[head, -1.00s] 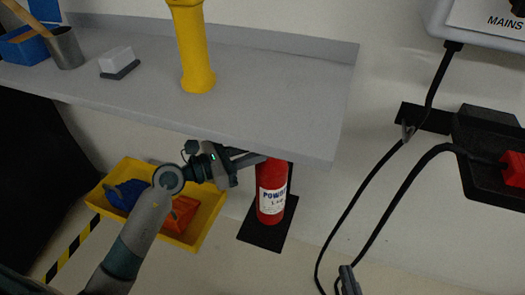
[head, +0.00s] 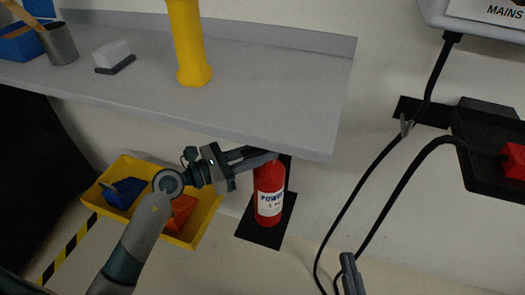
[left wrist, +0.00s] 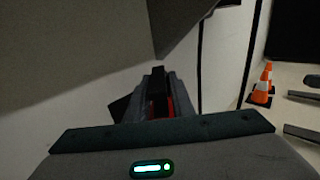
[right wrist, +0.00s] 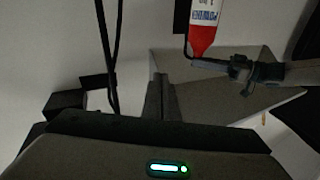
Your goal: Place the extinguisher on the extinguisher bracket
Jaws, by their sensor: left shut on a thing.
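The red extinguisher (head: 269,188), with a white label, hangs upright under the shelf's right end in the head view. My left gripper (head: 262,157) is shut on its top, partly hidden by the shelf edge. A black bracket (head: 262,235) shows as a plate below the extinguisher and a dark strip behind it; I cannot tell whether the extinguisher touches the plate. In the left wrist view, red shows between the left fingers (left wrist: 160,95). The right wrist view shows the extinguisher (right wrist: 207,22) at the top. My right gripper (head: 348,268) is shut and empty, its fingers (right wrist: 162,95) together.
The grey shelf (head: 230,115) overhangs the extinguisher and carries a yellow post (head: 188,45). A yellow bin (head: 190,232) stands behind my left arm. Black cables (head: 370,180) hang on the right wall below a mains box (head: 480,22).

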